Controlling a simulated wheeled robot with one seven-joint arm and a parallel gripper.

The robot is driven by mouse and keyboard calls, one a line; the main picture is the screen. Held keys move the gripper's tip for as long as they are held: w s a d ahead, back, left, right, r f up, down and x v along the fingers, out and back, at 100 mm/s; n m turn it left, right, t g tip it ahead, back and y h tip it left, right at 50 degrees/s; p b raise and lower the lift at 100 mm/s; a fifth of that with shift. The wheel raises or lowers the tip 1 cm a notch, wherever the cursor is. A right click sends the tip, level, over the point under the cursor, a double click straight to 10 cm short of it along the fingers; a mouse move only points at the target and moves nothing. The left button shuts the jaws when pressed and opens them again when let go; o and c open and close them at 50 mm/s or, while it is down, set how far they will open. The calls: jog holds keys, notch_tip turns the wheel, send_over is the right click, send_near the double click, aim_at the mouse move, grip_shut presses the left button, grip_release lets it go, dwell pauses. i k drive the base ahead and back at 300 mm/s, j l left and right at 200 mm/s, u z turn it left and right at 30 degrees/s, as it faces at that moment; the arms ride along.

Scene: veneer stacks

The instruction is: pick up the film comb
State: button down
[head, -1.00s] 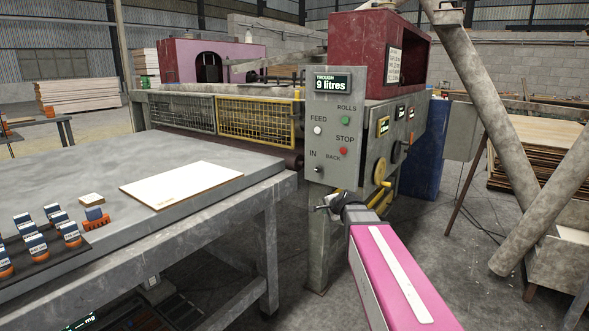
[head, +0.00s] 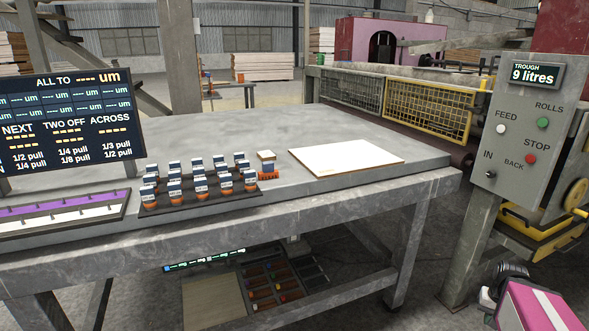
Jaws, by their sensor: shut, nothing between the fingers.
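A small orange piece with a toothed-looking edge (head: 268,175) lies on the grey table (head: 400,175), between the rack of small pots and the white board. It may be the film comb, but it is too small to be sure. My gripper (head: 487,298) is at the bottom right, low in front of the machine's control panel and well apart from the table top. It is shut and empty, and seen only small beside my pink arm link.
A dark rack (head: 205,200) holds several blue, white and orange pots. A display board (head: 70,120) stands left. The control panel (head: 520,125) stands right. The table's far middle is clear.

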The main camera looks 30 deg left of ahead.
aim_at(268, 169)
jog(key=u, duration=2)
jog(key=l+z, duration=0.1)
jog(key=l, duration=0.25)
jog(key=k, duration=0.05)
